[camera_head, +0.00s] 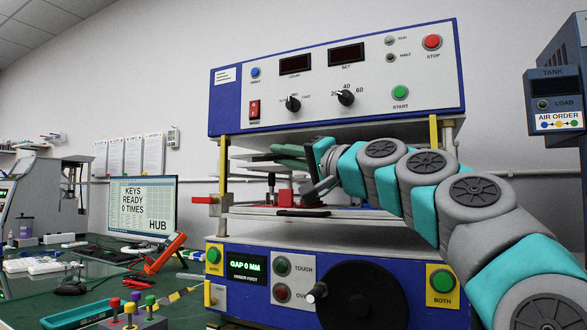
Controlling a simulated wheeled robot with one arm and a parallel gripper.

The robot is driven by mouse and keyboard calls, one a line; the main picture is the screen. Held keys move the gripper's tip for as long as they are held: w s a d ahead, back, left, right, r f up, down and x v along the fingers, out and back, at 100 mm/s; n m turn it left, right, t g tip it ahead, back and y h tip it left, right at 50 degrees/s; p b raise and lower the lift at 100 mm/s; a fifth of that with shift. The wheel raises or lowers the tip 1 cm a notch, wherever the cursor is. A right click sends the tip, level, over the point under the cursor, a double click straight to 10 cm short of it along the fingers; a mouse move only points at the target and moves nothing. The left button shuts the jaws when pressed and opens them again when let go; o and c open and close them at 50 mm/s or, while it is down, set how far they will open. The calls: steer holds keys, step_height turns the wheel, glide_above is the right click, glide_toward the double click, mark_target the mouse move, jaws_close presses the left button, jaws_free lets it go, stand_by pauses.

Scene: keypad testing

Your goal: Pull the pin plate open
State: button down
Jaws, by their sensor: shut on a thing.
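The test machine (340,235) has a blue and white control box above and a base below, with a gap between them. In the gap a light flat plate (350,213) lies level, with a dark bar (303,213) at its front edge; I take this as the pin plate, but cannot be sure. My gripper (312,198) reaches into the gap from the right, fingers pointing down by the bar. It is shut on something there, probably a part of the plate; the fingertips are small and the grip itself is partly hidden.
Thin stacked plates (265,160) and a red block (285,196) sit in the gap. A red valve handle (205,200) juts out at the left. A black hand wheel (362,295) sticks out of the base front. My arm covers the right side.

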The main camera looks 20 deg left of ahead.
steer(key=s+a+b, duration=0.1)
steer(key=s+b, duration=0.1)
steer(key=s, duration=1.6)
steer(key=shift+a, duration=0.25)
steer(key=shift+s, duration=0.1)
steer(key=c, duration=0.9)
jaws_free()
steer(key=shift+o, duration=0.2)
steer(key=v, duration=0.7)
steer(key=shift+s+d+b, duration=0.15)
steer(key=shift+d+b, duration=0.2)
steer(key=shift+f, duration=0.1)
